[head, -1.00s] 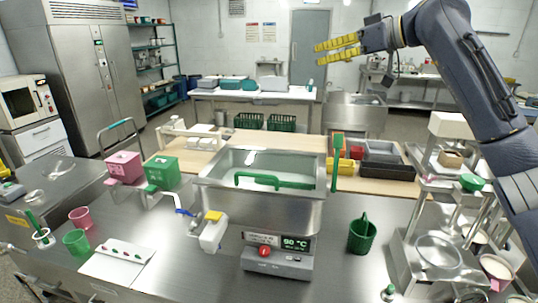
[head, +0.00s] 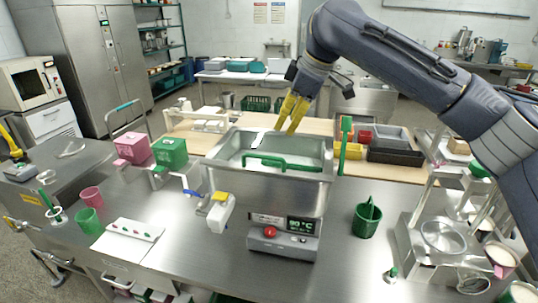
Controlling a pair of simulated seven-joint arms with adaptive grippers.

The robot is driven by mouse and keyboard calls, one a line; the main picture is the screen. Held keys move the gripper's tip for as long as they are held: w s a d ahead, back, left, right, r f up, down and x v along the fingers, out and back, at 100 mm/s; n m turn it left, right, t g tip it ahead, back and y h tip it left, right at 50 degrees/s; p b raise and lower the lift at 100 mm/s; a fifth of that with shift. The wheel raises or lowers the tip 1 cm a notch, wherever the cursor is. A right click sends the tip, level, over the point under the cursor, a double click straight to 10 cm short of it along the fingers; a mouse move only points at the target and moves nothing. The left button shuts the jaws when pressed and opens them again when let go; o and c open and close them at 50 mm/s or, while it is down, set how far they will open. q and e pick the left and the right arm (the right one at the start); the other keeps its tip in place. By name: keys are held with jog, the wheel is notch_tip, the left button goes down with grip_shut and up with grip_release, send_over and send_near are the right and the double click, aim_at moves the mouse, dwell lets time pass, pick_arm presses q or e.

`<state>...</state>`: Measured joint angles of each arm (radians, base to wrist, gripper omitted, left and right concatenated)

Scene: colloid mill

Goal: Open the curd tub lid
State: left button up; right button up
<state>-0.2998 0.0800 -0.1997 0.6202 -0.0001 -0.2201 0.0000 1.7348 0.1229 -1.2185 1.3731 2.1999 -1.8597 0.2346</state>
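The curd tub (head: 268,190) is a large steel vat in the middle of the steel table. A flat, pale, see-through-looking top with a green bar handle (head: 280,162) lies across its opening. My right gripper (head: 287,129) points downward with its yellow fingers a little apart and nothing between them. In the picture its tips are just above the tub's back rim; I cannot tell if they are in front of or behind it.
A green paddle (head: 344,145) stands at the tub's back right corner. A control box (head: 283,243) and a white tap (head: 220,212) are at its front. A green bucket (head: 366,220) stands right, pink (head: 133,147) and green (head: 170,152) boxes left.

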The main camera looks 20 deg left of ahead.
jog(key=x, duration=1.3)
jog(key=shift+f, duration=0.1)
jog(key=shift+o, duration=0.3)
grip_shut()
